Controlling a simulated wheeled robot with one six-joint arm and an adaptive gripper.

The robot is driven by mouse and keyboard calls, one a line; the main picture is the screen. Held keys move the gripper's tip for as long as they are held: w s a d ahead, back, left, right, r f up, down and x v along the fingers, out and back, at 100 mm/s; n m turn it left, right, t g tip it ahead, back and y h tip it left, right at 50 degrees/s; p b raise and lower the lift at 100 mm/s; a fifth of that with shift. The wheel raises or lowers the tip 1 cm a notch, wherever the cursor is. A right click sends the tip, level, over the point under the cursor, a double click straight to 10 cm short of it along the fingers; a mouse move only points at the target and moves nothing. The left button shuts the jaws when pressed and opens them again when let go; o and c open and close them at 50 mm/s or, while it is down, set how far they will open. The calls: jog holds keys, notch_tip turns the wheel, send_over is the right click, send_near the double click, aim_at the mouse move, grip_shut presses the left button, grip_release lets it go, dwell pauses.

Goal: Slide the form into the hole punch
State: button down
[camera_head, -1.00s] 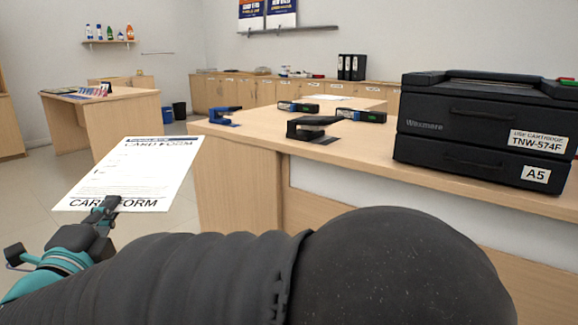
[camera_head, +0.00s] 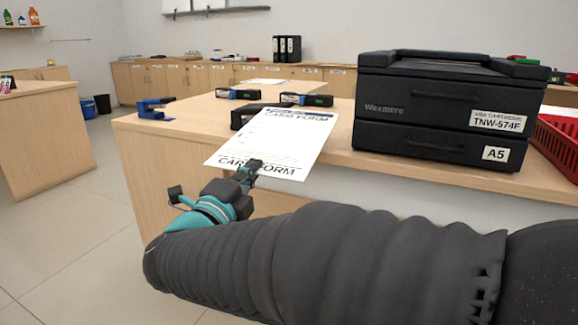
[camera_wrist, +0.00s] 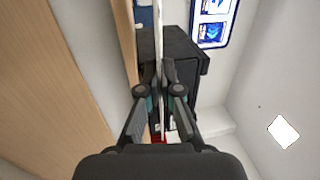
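The white card form (camera_head: 275,142), printed "CARD FORM" at both ends, is held by its near edge in my gripper (camera_head: 254,168). It tilts up and away, in front of the counter edge. In the wrist view, my gripper (camera_wrist: 160,88) is shut on the form, which shows edge-on as a thin pale strip. A black hole punch (camera_head: 241,115) stands on the counter behind the form, which hides most of it. A blue punch-like device (camera_head: 155,109) stands at the counter's left end. I cannot tell whether the form touches the black punch; no insertion is visible.
A large black Wexmere printer (camera_head: 440,112) labelled A5 stands right of the form on the counter (camera_head: 190,122). Two dark devices with lit displays (camera_head: 237,94) (camera_head: 306,100) lie behind the punch. A red basket (camera_head: 556,145) is at far right. Floor at left is clear.

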aim_at(280, 136)
jog(key=shift+w+d+h, duration=0.3)
jog(key=shift+w+d, duration=0.5)
jog(key=shift+w, duration=0.05)
jog(key=shift+w+d+f+p, duration=0.5)
jog(key=shift+w+d+p, duration=0.85)
jog(key=shift+w, duration=2.4)
jog(key=shift+w+d+f+p, duration=0.5)
jog(key=shift+w+d+p, duration=0.8)
jog(key=shift+w, duration=2.4)
jog(key=a, duration=0.1)
jog(key=w+a+b, duration=0.1)
jog(key=a+f+b, duration=0.1)
jog(key=a, duration=0.1)
jog(key=shift+w, duration=0.3)
